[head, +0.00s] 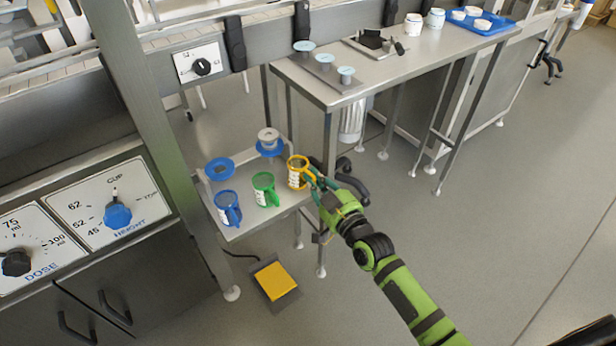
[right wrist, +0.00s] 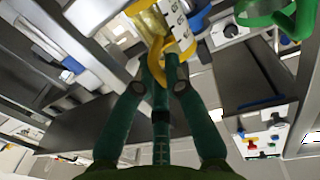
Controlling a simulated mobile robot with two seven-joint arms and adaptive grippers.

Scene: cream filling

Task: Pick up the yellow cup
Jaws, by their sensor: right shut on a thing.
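The yellow cup (head: 297,173) is at the right end of the small metal shelf (head: 245,222) in the head view. My right gripper (head: 314,177) reaches it from the right and is shut on its handle side. In the right wrist view the yellow cup (right wrist: 150,28) is at the top, with the green fingers (right wrist: 160,68) of my right gripper at its yellow handle. Whether the cup touches the shelf is hard to tell. My left gripper is not in view.
A green cup (head: 265,190) and a blue cup (head: 228,208) stand left of the yellow cup. Blue round pieces (head: 219,169) sit behind them. A metal table (head: 345,92) stands behind. A yellow pedal (head: 275,281) lies on the floor below.

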